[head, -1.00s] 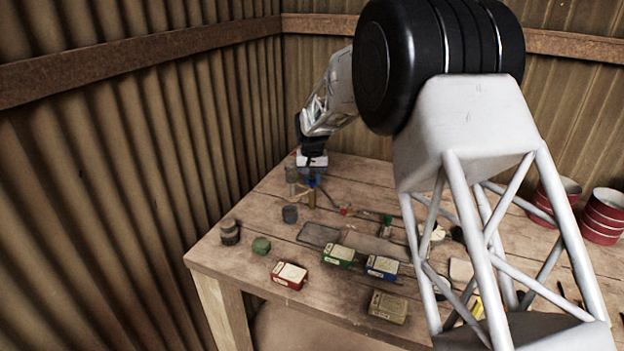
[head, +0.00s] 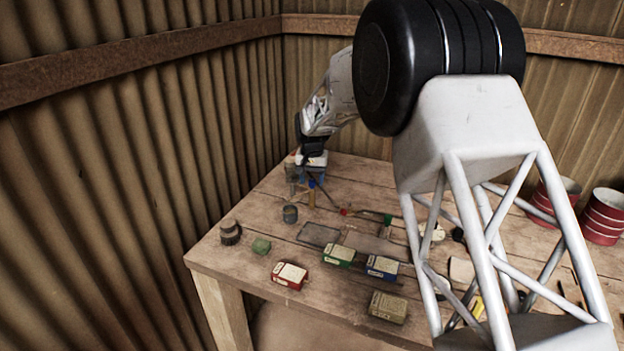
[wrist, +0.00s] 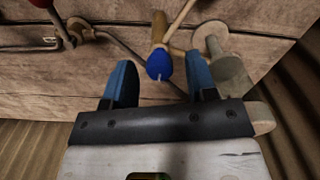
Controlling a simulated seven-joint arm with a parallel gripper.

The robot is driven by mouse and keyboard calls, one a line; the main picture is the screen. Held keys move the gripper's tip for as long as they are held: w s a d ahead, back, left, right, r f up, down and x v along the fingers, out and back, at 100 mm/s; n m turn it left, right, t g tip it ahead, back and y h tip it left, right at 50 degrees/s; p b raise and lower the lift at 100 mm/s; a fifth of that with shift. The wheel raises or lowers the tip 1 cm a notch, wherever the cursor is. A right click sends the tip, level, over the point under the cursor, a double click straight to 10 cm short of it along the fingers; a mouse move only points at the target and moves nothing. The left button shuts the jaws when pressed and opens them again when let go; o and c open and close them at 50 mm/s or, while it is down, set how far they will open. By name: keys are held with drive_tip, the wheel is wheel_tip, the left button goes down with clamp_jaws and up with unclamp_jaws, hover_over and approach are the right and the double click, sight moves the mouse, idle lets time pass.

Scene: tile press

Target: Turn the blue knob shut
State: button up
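The blue knob (wrist: 159,64) shows in the wrist view on a brass-coloured fitting with a pipe (wrist: 158,28). A small pale mark shows on the knob's face. My gripper (wrist: 155,75) is open, with one blue-faced finger on each side of the knob. Gaps show between the knob and both fingers. In the head view my gripper (head: 311,177) is at the far left corner of the table, where the knob is mostly hidden behind it.
A grey-green cylinder (wrist: 231,75) stands close to the right finger. A bent rod (wrist: 125,50) runs left of the knob. In the head view, small boxes, including a red one (head: 289,275), lie nearer on the table (head: 250,285). The corrugated wall is close on the left.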

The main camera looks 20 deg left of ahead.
sight(312, 180)
idle(0.3)
drive_tip(key=shift+r, duration=3.85)
